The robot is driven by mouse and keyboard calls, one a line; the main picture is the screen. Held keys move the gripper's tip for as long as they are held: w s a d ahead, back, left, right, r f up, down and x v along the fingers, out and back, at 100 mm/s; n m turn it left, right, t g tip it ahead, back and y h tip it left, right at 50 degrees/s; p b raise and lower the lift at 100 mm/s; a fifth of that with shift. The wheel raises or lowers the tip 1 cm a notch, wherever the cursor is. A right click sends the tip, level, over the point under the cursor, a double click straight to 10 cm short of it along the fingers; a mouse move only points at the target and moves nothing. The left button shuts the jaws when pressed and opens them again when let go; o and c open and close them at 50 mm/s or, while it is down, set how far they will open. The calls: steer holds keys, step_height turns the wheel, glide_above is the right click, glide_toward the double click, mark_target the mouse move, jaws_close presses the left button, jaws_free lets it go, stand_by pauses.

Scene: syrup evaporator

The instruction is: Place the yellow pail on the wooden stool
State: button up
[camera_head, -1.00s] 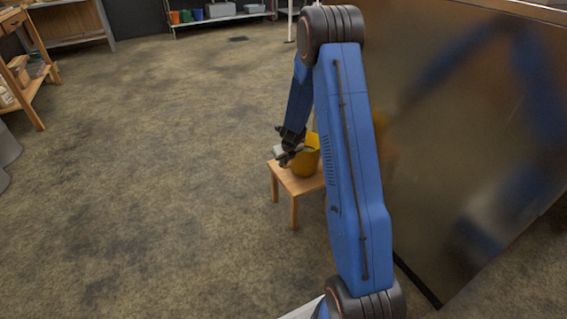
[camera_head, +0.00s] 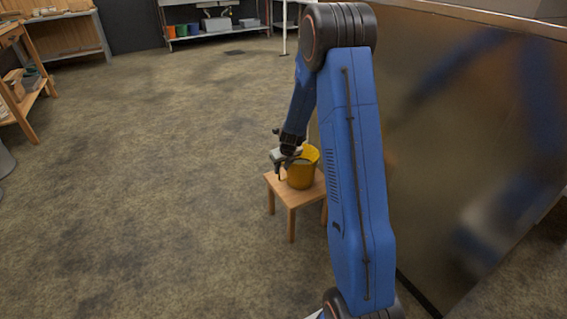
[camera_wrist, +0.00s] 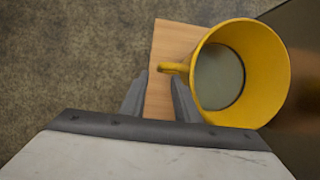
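The yellow pail (camera_head: 303,172) stands upright on the wooden stool (camera_head: 278,186), towards the right of its top. In the wrist view the pail (camera_wrist: 272,72) opens towards the camera and shows a grey-green round inside; its small handle (camera_wrist: 172,68) points left. The stool top (camera_wrist: 172,40) shows bare beside it. My gripper (camera_wrist: 158,85) has its two fingers apart with stool top visible between them. The handle lies just beyond the right finger; I cannot tell if they touch. In the head view my gripper (camera_head: 280,170) is at the pail's left side.
A large metal evaporator side (camera_head: 440,170) rises close on the right of the stool. A wooden shelf unit (camera_head: 22,90) stands at the left, and a rack with bins (camera_head: 215,28) is at the back. The floor (camera_head: 140,150) left of the stool is clear.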

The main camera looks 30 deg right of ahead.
steer(key=s+a+r+n, duration=0.5)
steer(key=s+r+n, duration=0.35)
steer(key=r, duration=0.35)
steer(key=s+a+r+n, duration=0.65)
steer(key=s+r, duration=0.35)
steer(key=r, duration=0.2)
steer(key=s+a+r+n, duration=0.2)
steer(key=s+r+n, duration=0.1)
steer(key=s+n, duration=0.7)
steer(key=s+a+r+n, duration=0.2)
steer(key=s+n, duration=0.8)
steer(key=s, duration=0.7)
steer(key=shift+s+r+n, duration=0.2)
steer(key=shift+r+n, duration=0.1)
steer(key=shift+r, duration=0.25)
